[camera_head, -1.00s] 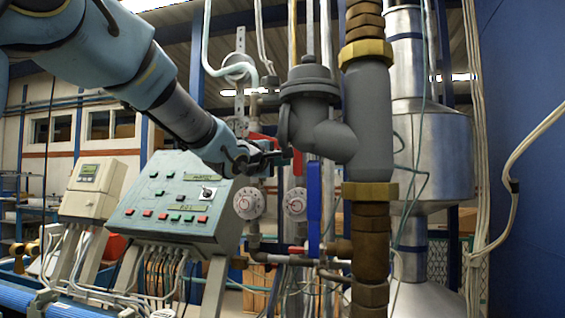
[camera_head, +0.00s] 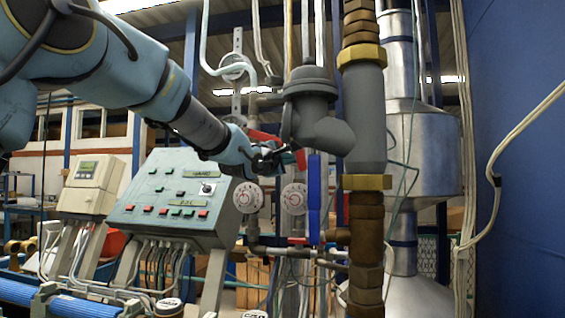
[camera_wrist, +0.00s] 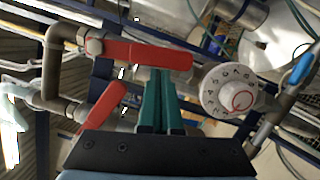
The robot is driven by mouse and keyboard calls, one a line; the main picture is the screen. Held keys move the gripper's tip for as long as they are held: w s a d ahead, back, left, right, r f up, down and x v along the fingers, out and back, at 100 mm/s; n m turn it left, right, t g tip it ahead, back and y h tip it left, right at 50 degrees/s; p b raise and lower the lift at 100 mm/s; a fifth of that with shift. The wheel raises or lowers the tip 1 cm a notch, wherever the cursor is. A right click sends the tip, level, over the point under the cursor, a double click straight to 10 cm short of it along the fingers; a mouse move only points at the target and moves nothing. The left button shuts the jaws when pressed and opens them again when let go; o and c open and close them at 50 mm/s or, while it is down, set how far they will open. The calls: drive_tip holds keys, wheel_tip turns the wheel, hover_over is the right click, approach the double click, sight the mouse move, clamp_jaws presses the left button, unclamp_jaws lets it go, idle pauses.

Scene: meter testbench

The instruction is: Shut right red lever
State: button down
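In the wrist view the right red lever (camera_wrist: 155,56) runs from a bolted pivot at its left end toward the white dial. It also shows in the head view (camera_head: 300,158), hanging down just right of my gripper. A second, left red lever (camera_wrist: 103,107) is angled below it in the wrist view and also shows in the head view (camera_head: 264,137). My gripper (camera_wrist: 161,72) has its teal fingers side by side, shut with nothing seen between them. The fingertips reach the near edge of the right lever; I cannot tell whether they touch it.
A white dial (camera_wrist: 228,91) sits right beside the fingers in the wrist view. A blue lever (camera_head: 314,195) and a thick grey pipe body (camera_head: 365,115) stand to the right. A control box (camera_head: 170,195) stands at the left.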

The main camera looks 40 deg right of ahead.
sight(305, 160)
drive_tip(key=shift+s+d+f+n+t+b, duration=0.35)
drive_tip(key=shift+s+n+b, duration=0.3)
drive_tip(key=shift+n+b, duration=0.3)
drive_tip(key=s+n+b, duration=0.1)
drive_tip(key=d+n+b, duration=0.1)
drive_tip(key=n+b, duration=0.1)
drive_tip(key=shift+s+r+h, duration=0.1)
drive_tip(key=shift+s+h, duration=0.2)
drive_tip(key=shift+s, duration=0.05)
drive_tip(key=shift+s+d+r+n+t+b, duration=0.45)
drive_tip(key=shift+s+n+t+b, duration=0.1)
drive_tip(key=shift+n+b, duration=0.5)
drive_tip(key=shift+s+d+r+n+t+b, duration=0.3)
drive_tip(key=shift+s+r+n+t+b, duration=0.15)
drive_tip(key=shift+n+b, duration=0.5)
drive_tip(key=shift+n, duration=0.25)
drive_tip(key=shift+g+p, duration=0.25)
drive_tip(key=shift+p, duration=0.15)
